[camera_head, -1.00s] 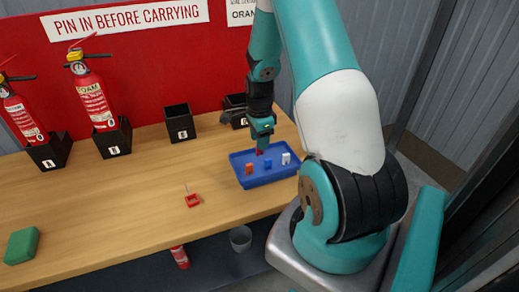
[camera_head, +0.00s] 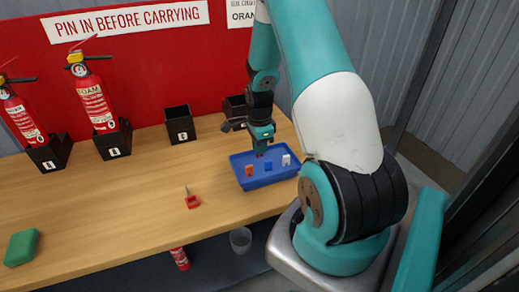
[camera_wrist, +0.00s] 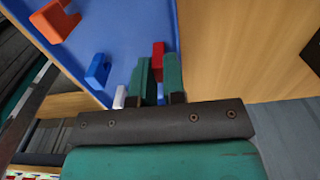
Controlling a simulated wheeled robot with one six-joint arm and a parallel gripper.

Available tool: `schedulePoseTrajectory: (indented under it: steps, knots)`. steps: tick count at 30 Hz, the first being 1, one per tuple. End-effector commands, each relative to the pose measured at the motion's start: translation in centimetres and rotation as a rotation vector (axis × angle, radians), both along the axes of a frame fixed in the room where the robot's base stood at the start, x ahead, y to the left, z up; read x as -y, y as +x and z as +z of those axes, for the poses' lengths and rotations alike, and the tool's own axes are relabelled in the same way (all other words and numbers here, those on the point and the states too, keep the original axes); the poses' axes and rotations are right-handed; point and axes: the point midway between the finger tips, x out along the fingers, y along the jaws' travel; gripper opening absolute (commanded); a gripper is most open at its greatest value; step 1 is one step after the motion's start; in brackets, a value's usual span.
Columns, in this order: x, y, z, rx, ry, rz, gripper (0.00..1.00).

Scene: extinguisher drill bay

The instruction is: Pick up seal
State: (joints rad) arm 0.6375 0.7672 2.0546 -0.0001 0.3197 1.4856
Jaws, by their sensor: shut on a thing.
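My gripper (camera_head: 260,150) is over the back part of the blue tray (camera_head: 262,183) on the bench. In the wrist view my gripper (camera_wrist: 160,75) has its two green fingers shut on a small red seal (camera_wrist: 158,52), which shows between and beyond the fingertips. An orange seal (camera_head: 249,170), a blue seal (camera_head: 268,166) and a white seal (camera_head: 286,159) stand in the tray. The orange (camera_wrist: 55,20), blue (camera_wrist: 98,70) and white (camera_wrist: 120,97) seals also show in the wrist view. I cannot tell whether the red seal touches the tray floor.
A red piece with a thin pin (camera_head: 192,201) lies on the wooden bench (camera_head: 120,215). A green block (camera_head: 22,246) is at its left. Two extinguishers (camera_head: 97,100) stand in black holders at the back, beside an empty black box (camera_head: 180,125). A grey bin (camera_head: 240,240) is below the bench.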

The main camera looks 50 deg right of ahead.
Motion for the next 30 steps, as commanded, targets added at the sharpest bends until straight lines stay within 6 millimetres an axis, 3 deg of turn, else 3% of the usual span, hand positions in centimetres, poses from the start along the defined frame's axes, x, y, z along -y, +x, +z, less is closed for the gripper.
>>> schedulePoseTrajectory:
  steps: [8, 11, 21, 25, 30]
  knots:
    - [0.0, 0.1, 2.0, 0.003, -0.002, 0.0, 0.0]
    - [0.1, 0.1, 4.2, 0.005, -0.005, 0.0, 0.0]
    - [0.1, 0.1, 14.3, 0.006, -0.005, 0.0, 0.0]
    - [0.0, 0.1, 17.1, 0.005, -0.003, 0.0, 0.0]
    - [0.0, 0.1, 19.3, 0.003, -0.002, 0.0, 0.0]
